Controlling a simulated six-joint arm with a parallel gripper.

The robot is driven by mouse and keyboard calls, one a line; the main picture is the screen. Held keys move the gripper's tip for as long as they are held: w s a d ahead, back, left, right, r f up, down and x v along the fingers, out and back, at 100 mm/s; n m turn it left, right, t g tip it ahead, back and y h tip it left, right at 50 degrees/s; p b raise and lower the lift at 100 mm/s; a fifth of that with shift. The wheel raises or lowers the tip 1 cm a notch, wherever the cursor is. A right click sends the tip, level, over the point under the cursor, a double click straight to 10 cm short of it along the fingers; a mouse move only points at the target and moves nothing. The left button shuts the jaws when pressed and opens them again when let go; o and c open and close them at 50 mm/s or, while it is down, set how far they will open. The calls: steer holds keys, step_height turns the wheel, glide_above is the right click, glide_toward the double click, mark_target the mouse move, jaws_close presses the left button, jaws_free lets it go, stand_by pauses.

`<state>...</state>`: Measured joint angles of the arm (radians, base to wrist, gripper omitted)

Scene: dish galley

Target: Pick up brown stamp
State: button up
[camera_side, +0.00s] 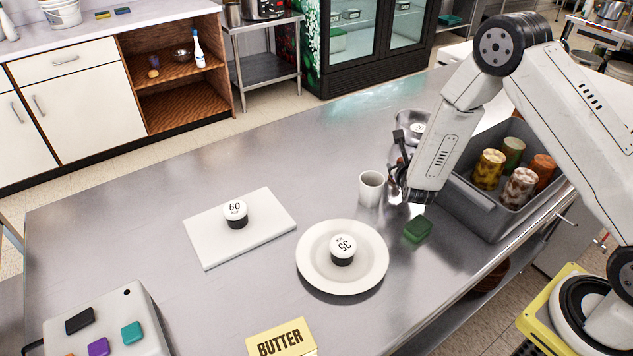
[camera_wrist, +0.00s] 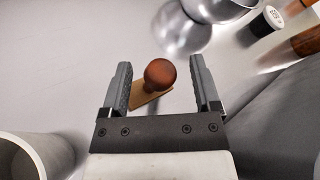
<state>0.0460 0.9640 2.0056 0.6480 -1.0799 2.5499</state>
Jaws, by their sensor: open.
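The brown stamp (camera_wrist: 160,74) shows in the wrist view, with a round reddish-brown knob above a tan wooden base. My gripper (camera_wrist: 160,66) is open, with one finger to the left and one to the right of the knob in the picture. Gaps show on both sides of the knob, so it is not clamped. In the side view, my gripper (camera_side: 398,188) is low over the metal table, right of a white cup (camera_side: 371,190). I cannot make out the stamp in that view.
A metal bowl (camera_side: 402,121) stands behind my gripper. A green block (camera_side: 417,229) and a plate (camera_side: 314,278) with a round "35" piece lie in front. A grey bin (camera_side: 478,208) with several jars is at right. A white board (camera_side: 206,247) is at left.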

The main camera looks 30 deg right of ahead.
steer(key=shift+w+d+f, duration=0.1)
steer(key=shift+w+d, duration=0.1)
stand_by(0.4)
jaws_close()
